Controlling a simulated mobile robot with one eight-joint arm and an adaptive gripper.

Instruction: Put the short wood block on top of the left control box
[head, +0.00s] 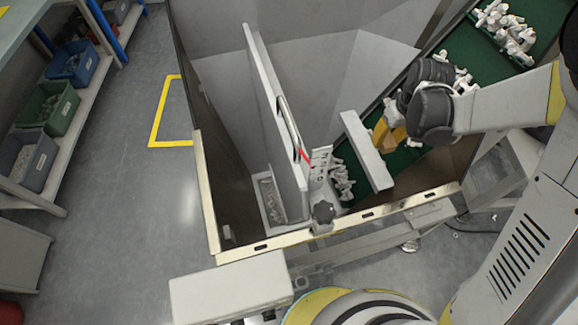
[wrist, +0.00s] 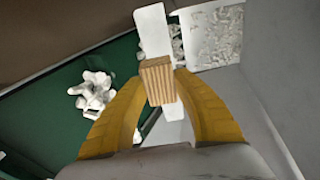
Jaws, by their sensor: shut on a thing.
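My gripper (head: 384,140) is over the green belt area inside the hopper, with its yellow fingers pointing down and left. In the wrist view my gripper (wrist: 160,85) is shut on the short wood block (wrist: 157,80), a light brown block with striped grain held between the fingertips. In the head view the block is mostly hidden by the fingers. A plain pale grey box (head: 230,288) at the front left, outside the hopper rim, looks like the left control box. Its top is bare and it is well apart from my gripper.
A white bar (head: 366,150) lies close left of my gripper. A tall grey panel (head: 275,120) with a handle stands farther left. The metal hopper rim (head: 390,206) runs between my gripper and the grey box. White parts (head: 342,178) lie on the green belt (head: 405,158).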

